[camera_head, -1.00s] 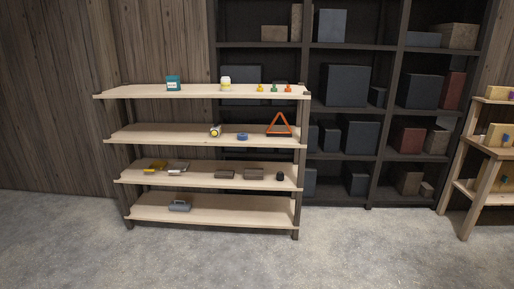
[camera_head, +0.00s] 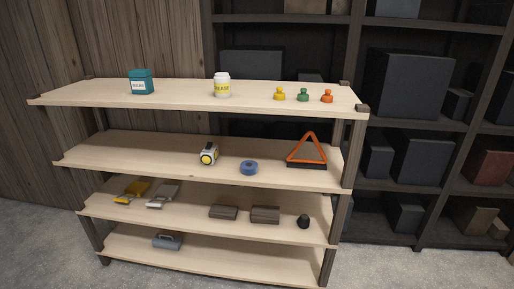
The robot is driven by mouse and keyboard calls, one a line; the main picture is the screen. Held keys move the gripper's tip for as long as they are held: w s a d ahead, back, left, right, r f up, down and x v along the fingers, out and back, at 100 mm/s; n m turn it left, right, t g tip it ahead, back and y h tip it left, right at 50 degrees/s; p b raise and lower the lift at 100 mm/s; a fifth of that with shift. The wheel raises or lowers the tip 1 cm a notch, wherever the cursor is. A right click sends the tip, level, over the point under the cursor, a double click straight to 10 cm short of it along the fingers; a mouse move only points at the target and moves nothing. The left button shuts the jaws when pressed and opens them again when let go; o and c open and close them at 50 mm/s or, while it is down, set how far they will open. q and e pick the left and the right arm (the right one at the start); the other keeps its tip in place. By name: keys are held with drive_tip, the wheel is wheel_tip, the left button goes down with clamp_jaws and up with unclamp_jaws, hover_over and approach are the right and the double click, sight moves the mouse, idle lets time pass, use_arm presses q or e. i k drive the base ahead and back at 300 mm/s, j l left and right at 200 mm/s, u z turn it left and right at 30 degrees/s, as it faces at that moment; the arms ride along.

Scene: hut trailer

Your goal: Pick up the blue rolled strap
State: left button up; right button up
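The blue rolled strap (camera_head: 249,167) is a small round coil lying on the second shelf from the top (camera_head: 120,151) of a pale wooden rack. It sits right of a white and yellow lamp-like item (camera_head: 208,153) and left of an orange warning triangle (camera_head: 307,150) on a dark base. It touches neither of them. Neither of my grippers shows in the head view.
The top shelf (camera_head: 180,97) holds a teal box (camera_head: 141,82), a white and yellow jar (camera_head: 222,85) and three small coloured pieces. Lower shelves hold several tools and dark blocks. A dark post (camera_head: 347,155) stands at the rack's right end. Grey floor lies around the rack.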

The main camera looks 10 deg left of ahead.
sight(249, 168)
drive_tip(key=i+z, duration=0.15)
drive_tip(key=i, duration=0.3)
drive_tip(key=i+j+z, duration=0.1)
drive_tip(key=i, duration=0.3)
drive_tip(key=i+j+z, duration=0.15)
drive_tip(key=i, duration=0.3)
drive_tip(key=i+j+z, duration=0.15)
drive_tip(key=i, duration=0.25)
